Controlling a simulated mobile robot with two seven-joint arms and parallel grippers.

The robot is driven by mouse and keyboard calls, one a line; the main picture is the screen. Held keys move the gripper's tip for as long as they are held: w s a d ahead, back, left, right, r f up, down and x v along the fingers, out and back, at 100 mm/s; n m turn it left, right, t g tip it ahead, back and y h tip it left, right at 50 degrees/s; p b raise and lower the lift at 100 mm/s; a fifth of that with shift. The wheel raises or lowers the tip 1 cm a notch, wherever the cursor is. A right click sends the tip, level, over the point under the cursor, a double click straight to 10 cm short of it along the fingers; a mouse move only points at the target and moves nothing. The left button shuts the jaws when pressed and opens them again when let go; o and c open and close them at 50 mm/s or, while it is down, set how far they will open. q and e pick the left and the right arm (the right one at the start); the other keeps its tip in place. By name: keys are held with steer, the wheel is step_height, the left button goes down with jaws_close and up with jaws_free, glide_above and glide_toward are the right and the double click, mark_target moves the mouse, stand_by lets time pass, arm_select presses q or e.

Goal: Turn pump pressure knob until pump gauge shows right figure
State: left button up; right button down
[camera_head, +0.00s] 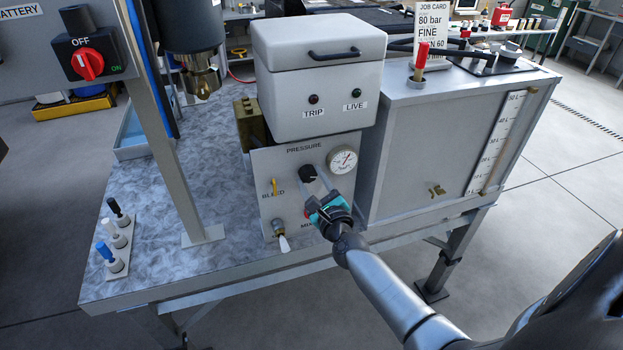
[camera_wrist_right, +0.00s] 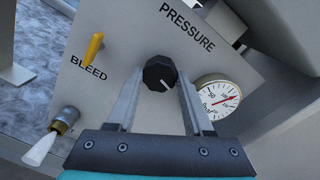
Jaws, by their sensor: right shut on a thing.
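The black pressure knob (camera_head: 308,173) is on the grey pump panel (camera_head: 270,165) under the word PRESSURE. My right gripper (camera_head: 312,180) reaches it from the lower right and is shut on it. In the right wrist view the knob (camera_wrist_right: 160,73) sits between the tips of my two fingers, its white mark pointing to the lower right. The round white pump gauge (camera_head: 342,160) is just right of the knob. In the wrist view the gauge (camera_wrist_right: 217,98) has a red needle pointing to the upper right; its exact figure is too small to read. My left gripper is not in view.
A yellow bleed lever (camera_head: 274,187) and a white-handled valve (camera_head: 281,240) are left of my gripper. The job card (camera_head: 432,30) reads 80 bar. A grey tank (camera_head: 430,150) stands close on the right. The left bench top is mostly clear.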

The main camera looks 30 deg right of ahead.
steer(key=n, duration=0.3)
steer(key=shift+n+p, duration=0.3)
steer(key=shift+p, duration=0.1)
steer(key=n+p, duration=0.1)
steer(key=n, duration=0.2)
steer(key=shift+n, duration=0.3)
steer(key=n+p, duration=0.1)
steer(key=n, duration=0.3)
steer(key=shift+r, duration=0.1)
steer(key=shift+n+p, duration=0.4)
steer(key=shift+n, duration=1.2)
steer(key=shift+c, duration=1.5)
jaws_free()
steer(key=shift+h, duration=0.3)
steer(key=v, duration=1.5)
steer(key=shift+s+r+p, duration=0.15)
steer(key=shift+s+p, duration=0.05)
steer(key=shift+p, duration=0.15)
